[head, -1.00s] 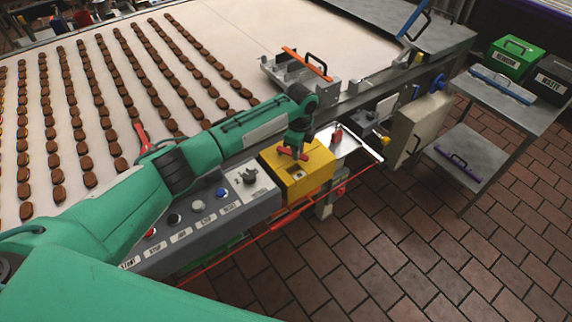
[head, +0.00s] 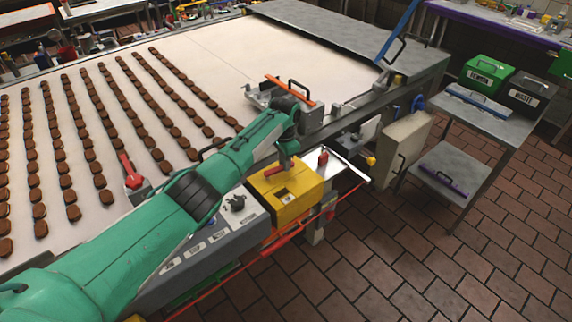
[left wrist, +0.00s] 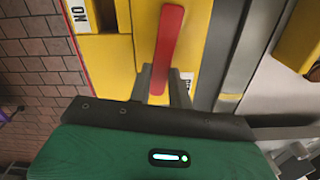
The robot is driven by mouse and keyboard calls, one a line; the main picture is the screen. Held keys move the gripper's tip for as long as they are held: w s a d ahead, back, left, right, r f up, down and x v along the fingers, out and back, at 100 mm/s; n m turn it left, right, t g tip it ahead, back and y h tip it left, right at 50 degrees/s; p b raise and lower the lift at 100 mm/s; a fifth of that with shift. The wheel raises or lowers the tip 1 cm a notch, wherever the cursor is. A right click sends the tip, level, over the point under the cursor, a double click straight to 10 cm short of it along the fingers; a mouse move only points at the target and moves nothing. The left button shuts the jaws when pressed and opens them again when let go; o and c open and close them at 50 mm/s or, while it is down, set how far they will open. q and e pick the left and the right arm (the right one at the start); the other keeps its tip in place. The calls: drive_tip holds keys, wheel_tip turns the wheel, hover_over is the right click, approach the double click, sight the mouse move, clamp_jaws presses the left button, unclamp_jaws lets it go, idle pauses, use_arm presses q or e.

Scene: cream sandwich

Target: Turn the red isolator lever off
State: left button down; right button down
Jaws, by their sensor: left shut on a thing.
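The red isolator lever (head: 274,171) is on top of a yellow box (head: 297,204) at the end of the grey control panel. My left gripper (head: 286,159) reaches down onto the lever from above. In the left wrist view the lever (left wrist: 168,45) runs nearly upright in the picture, across the yellow face. A white label (left wrist: 80,16) with dark letters is at upper left; another small label beside the fingers is partly hidden. My right gripper is not in view.
The grey panel (head: 218,232) with a dark knob lies left of the box, partly under my arm. Behind is a wide conveyor (head: 230,70) with rows of brown biscuits. A metal tray (head: 347,167) is just right of the box. Brick floor is clear at lower right.

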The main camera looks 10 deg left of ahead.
use_arm(q)
drive_tip(key=shift+w+a+r+n, duration=0.1)
drive_tip(key=shift+w+a+n, duration=0.3)
drive_tip(key=shift+n, duration=0.5)
drive_tip(key=c, duration=1.3)
unclamp_jaws()
wheel_tip(320, 180, up, 14)
drive_tip(key=b, duration=0.3)
